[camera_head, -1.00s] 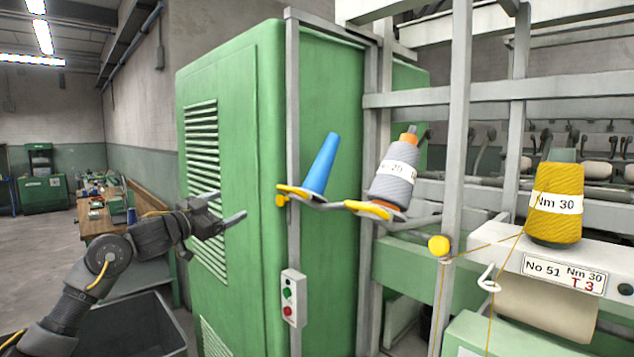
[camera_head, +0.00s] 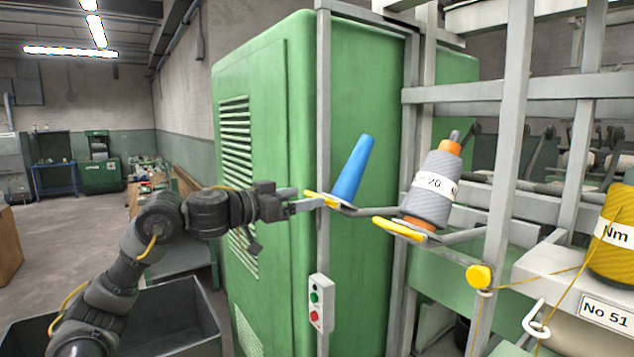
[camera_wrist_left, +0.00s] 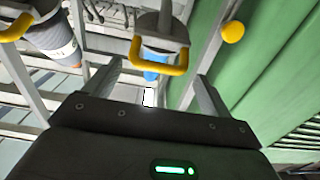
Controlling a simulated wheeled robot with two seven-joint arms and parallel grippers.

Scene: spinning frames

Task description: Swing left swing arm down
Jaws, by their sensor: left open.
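The left swing arm (camera_head: 358,211) is a grey bar on the post, carrying a blue cone (camera_head: 353,168) with a yellow handle (camera_head: 322,200) at its left end. The cone stands tilted. My left gripper (camera_head: 308,199) is open, with its fingertips at the yellow handle. In the left wrist view, the handle (camera_wrist_left: 160,70) lies in front of and between the open fingers (camera_wrist_left: 158,82); I cannot tell whether they touch it. The cone is mostly hidden there. My right gripper is not in view.
A second swing arm with a yellow handle (camera_head: 398,229) holds a grey yarn cone (camera_head: 431,188) to the right. A green cabinet (camera_head: 266,110) stands behind my left arm. A switch box (camera_head: 320,303) hangs on the post below. A dark bin (camera_head: 165,320) is at lower left.

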